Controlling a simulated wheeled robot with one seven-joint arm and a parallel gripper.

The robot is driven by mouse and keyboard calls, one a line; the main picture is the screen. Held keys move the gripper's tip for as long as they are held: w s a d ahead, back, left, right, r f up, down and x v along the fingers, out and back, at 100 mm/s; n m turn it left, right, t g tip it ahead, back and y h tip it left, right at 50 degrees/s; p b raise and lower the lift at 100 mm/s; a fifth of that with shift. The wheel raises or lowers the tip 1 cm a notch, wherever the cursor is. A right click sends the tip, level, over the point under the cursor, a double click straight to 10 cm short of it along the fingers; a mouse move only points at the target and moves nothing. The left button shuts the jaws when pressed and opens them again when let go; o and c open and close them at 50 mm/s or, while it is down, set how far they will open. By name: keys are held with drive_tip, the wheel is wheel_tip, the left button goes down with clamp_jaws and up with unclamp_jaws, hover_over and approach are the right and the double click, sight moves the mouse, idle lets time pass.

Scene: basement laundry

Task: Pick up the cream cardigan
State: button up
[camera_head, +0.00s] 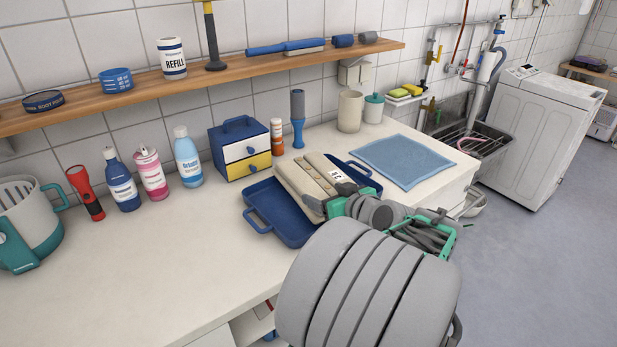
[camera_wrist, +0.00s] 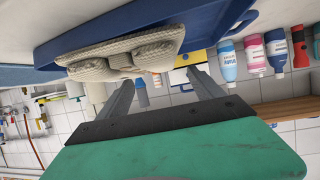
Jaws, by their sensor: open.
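The cream cardigan (camera_head: 300,176) is folded into a thick bundle with a buttoned front and a small white label. It lies on a blue tray (camera_head: 268,207) with side handles, on the pale counter. In the wrist view, which is upside down, the knitted cardigan (camera_wrist: 122,60) rests on the tray (camera_wrist: 150,22). My gripper (camera_head: 334,198) is at the cardigan's near right end. In the wrist view my gripper (camera_wrist: 160,80) has its two grey fingers spread apart with nothing between them. I cannot tell whether a finger touches the cardigan.
A small drawer box (camera_head: 240,148), an orange-brown bottle (camera_head: 277,137) and a blue-handled tool (camera_head: 298,120) stand behind the tray. A blue cloth (camera_head: 403,160) lies to its right. Several bottles stand left. A wooden shelf (camera_head: 220,77) runs above. The front left counter is clear.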

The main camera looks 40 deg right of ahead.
sight(311, 188)
drive_tip(key=p+x, duration=0.1)
drive_tip(key=x, duration=0.6)
drive_tip(key=shift+w+f, duration=0.1)
drive_tip(key=shift+w, duration=0.25)
drive_tip(key=shift+c, duration=0.4)
clamp_jaws()
